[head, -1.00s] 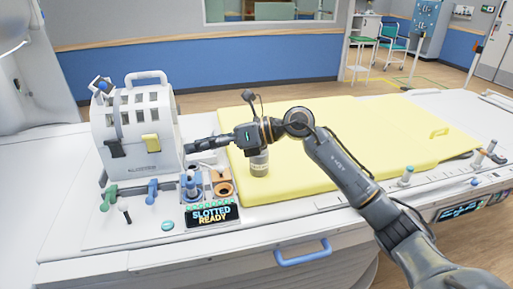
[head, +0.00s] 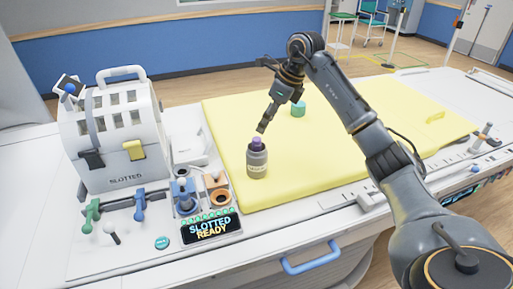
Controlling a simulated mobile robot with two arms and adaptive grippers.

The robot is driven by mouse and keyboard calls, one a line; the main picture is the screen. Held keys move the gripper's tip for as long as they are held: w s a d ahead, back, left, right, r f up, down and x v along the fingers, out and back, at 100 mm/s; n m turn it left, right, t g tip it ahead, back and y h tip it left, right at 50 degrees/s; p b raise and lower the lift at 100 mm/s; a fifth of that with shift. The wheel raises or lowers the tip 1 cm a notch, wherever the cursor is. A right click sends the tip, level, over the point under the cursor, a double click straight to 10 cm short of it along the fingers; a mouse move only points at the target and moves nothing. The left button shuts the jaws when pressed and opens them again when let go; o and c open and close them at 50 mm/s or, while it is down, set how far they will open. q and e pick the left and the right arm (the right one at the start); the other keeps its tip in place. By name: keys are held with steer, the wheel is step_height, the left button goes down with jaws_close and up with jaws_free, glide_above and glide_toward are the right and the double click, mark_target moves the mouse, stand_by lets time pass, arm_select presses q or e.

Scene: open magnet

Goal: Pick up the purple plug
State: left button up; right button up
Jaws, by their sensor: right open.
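The purple plug (head: 256,142) sits on top of a grey labelled bottle (head: 257,163), which stands upright on the yellow pad (head: 330,150) near its left edge. My right gripper (head: 262,130) points down just above the plug, slightly to its right in the picture. Its fingers are open and seen nearly edge-on, so I cannot tell whether they touch the plug. Nothing shows between them. My left gripper is not in view.
A white slotted box (head: 118,140) with a handle stands at the left. Before it are green and blue levers, an orange-ringed socket (head: 218,197) and a "SLOTTED READY" display (head: 211,226). A teal cylinder (head: 298,110) stands behind the gripper. The pad's right part is mostly clear.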

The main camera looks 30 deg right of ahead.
mark_target(257, 138)
steer(key=p+x, duration=0.1)
steer(key=x, duration=0.2)
steer(key=shift+a, duration=0.1)
steer(key=p+x, duration=0.1)
steer(key=x, duration=0.2)
steer(key=shift+f, duration=0.15)
steer(key=shift+w+f, duration=0.1)
steer(key=shift+f, duration=0.15)
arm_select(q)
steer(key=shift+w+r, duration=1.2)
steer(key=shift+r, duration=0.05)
arm_select(e)
jaws_close()
